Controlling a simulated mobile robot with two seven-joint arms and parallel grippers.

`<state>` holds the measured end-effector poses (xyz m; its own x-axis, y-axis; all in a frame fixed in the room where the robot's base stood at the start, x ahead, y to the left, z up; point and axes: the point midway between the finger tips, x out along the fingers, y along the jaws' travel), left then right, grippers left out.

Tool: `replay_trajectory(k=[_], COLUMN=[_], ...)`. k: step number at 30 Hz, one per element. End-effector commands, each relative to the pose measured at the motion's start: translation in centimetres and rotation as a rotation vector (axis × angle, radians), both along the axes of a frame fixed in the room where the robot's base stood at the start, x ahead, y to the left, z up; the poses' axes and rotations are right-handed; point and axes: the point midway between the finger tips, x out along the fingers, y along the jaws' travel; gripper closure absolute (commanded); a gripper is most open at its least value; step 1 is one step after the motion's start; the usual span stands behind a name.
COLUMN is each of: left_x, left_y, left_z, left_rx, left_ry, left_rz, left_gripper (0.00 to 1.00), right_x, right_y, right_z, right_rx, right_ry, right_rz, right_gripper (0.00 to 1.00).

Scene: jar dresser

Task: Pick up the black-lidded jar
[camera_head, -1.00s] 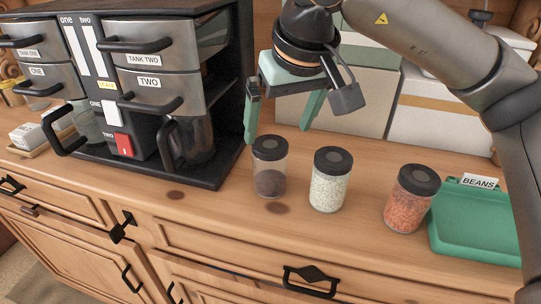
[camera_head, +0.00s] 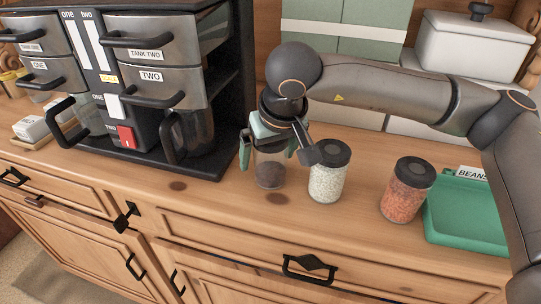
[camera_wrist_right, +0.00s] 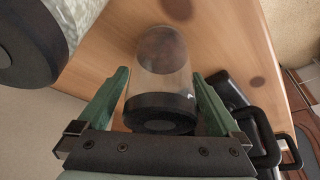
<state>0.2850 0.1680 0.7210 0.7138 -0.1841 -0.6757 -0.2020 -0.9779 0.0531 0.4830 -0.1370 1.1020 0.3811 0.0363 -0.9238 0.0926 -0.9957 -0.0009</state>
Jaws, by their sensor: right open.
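Three clear jars with black lids stand in a row on the wooden dresser top. The left jar (camera_head: 270,174) has dark contents, the middle jar (camera_head: 327,180) white grains, and the right jar (camera_head: 404,195) orange-red contents. My right gripper (camera_head: 272,158) points down over the left jar, with its green fingers open on either side of it; it hides that jar's lid in the head view. In the right wrist view the dark-filled jar (camera_wrist_right: 163,65) stands between the two fingers (camera_wrist_right: 160,100), with narrow gaps beside its lid. My left gripper is not in view.
The middle jar (camera_wrist_right: 84,14) is close beside one finger. A black coffee machine (camera_head: 222,160) stands left of the gripper. A green tray (camera_head: 465,228) with a "BEANS" label is right of the jars. Boxes and a white lidded container (camera_head: 470,48) stand behind.

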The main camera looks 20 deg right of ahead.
Motion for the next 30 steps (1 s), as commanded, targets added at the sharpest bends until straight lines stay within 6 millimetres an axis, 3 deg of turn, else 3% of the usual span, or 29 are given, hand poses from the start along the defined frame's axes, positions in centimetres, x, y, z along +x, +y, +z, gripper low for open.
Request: replay_trajectory(k=[4,30], left_x=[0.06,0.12], left_y=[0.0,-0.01], left_z=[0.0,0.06], left_rx=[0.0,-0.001], left_ry=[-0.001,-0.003], left_rz=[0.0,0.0], left_gripper=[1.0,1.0], right_x=[-0.01,-0.04], right_y=[0.02,0.02], right_z=[0.0,0.06], right_rx=[0.0,0.0], right_ry=[0.0,0.001], right_rz=[0.0,0.0], right_gripper=[0.01,0.99])
